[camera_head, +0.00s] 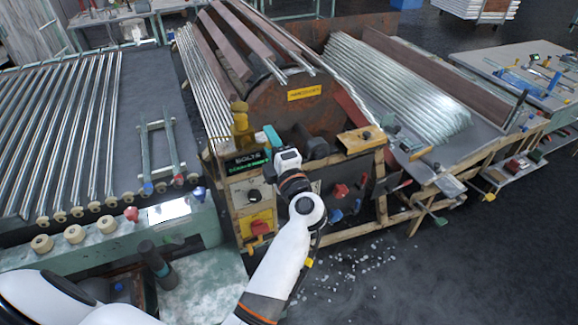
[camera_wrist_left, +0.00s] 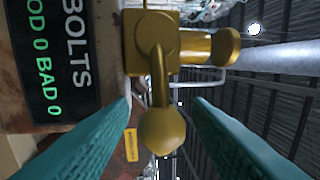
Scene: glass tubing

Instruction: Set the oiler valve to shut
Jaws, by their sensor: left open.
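The brass oiler valve (camera_head: 240,122) stands upright on top of the dark counter sign at the front corner of the machine. In the left wrist view the valve body (camera_wrist_left: 150,45) shows large, with a lever ending in a round knob (camera_wrist_left: 162,130). That view is turned on its side; the lever points down in it, sideways from the body. My left gripper (camera_head: 270,138), with teal fingers, is just right of the valve in the head view. In the left wrist view my left gripper (camera_wrist_left: 163,101) is open, its fingers on either side of the lever with gaps visible. My right gripper is not in view.
The sign (camera_head: 247,161) reads BOLTS with green counts, and also shows in the left wrist view (camera_wrist_left: 55,60). Below it is a panel with a black knob and a red button (camera_head: 260,227). A rack of glass tubes (camera_head: 60,130) lies left; more tubes lie right.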

